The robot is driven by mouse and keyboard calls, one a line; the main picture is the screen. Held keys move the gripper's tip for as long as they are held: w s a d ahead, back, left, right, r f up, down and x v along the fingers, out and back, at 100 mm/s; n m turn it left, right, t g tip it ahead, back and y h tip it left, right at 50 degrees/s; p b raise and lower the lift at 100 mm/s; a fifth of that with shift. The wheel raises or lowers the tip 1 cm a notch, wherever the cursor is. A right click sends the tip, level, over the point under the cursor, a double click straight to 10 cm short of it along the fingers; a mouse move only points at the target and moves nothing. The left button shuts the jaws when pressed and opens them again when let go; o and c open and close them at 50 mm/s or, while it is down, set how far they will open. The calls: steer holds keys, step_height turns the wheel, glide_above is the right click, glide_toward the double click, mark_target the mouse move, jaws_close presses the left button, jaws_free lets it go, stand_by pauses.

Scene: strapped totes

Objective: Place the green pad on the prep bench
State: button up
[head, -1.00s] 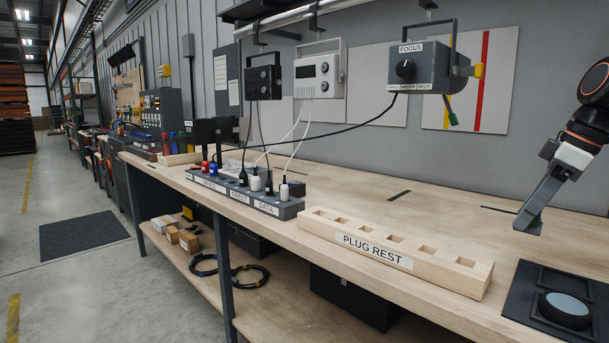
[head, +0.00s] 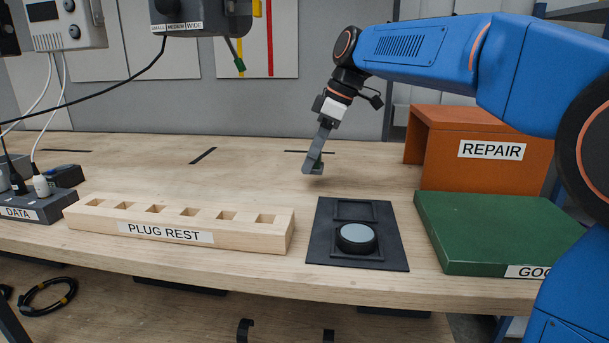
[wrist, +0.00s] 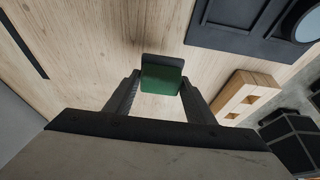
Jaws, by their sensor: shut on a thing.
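My gripper (head: 313,168) hangs above the wooden bench (head: 270,160), pointing down, behind the black mat. In the wrist view its two fingers are shut on a small green pad (wrist: 162,78) with a dark edge. The pad sits between the fingertips, above bare wood. No label on the bench says prep.
A black mat (head: 322,240) with a round puck (head: 356,237) lies in front of my gripper. The wooden plug rest (head: 105,228) is left. A green board (head: 480,225) and an orange repair box (head: 435,150) are right. Bare bench lies behind the plug rest.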

mark_target(312, 191)
steer(key=shift+f, duration=2.7)
steer(key=shift+f, duration=0.15)
steer(key=o, duration=1)
steer(key=shift+o, duration=0.2)
steer(key=v, duration=1.2)
steer(key=shift+s, duration=0.15)
